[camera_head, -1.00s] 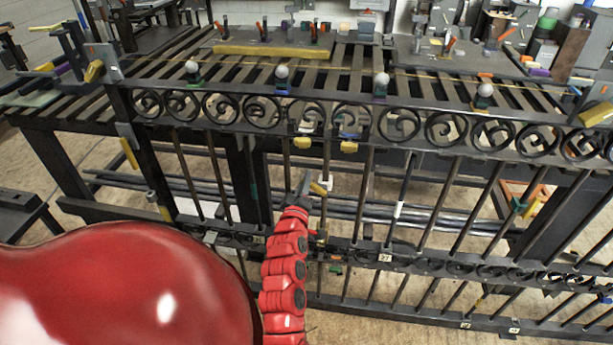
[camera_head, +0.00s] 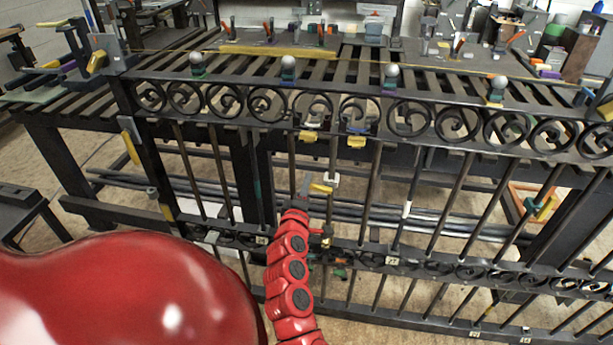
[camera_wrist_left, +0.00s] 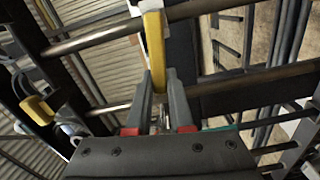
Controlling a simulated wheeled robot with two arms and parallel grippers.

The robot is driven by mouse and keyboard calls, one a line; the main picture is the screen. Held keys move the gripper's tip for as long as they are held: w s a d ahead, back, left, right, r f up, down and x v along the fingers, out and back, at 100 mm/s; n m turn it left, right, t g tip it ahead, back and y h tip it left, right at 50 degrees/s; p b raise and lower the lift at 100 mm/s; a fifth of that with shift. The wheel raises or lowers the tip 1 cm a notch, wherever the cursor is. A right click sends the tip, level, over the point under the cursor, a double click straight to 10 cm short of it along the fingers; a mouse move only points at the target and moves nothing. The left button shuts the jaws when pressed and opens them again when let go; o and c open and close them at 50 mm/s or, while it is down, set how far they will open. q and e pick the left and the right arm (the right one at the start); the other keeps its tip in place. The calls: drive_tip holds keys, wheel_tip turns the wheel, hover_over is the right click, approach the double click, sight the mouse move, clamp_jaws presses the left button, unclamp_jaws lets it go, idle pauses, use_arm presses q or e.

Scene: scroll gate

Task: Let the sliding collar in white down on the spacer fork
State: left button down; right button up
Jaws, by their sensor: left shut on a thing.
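My left gripper (camera_head: 304,192) is shut on this tab. In the left wrist view the yellow tab (camera_wrist_left: 155,50) runs between the two grey fingers (camera_wrist_left: 158,100), with a white part of the collar (camera_wrist_left: 160,12) at the top edge. Below the collar, small orange and dark parts (camera_head: 326,231) show by the lower rail; I cannot tell whether they are the spacer fork. My right gripper is out of view.
The upper scroll rail (camera_head: 265,105) and lower rail (camera_head: 430,265) bound a row of upright bars. A slatted bench (camera_head: 350,60) stands behind.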

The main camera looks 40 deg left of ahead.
use_arm(q)
drive_tip(key=c, duration=0.8)
unclamp_jaws()
drive_tip(key=p+v, duration=0.4)
drive_tip(key=v, duration=1.3)
drive_tip(key=shift+s, duration=0.2)
drive_tip(key=shift+c, duration=0.2)
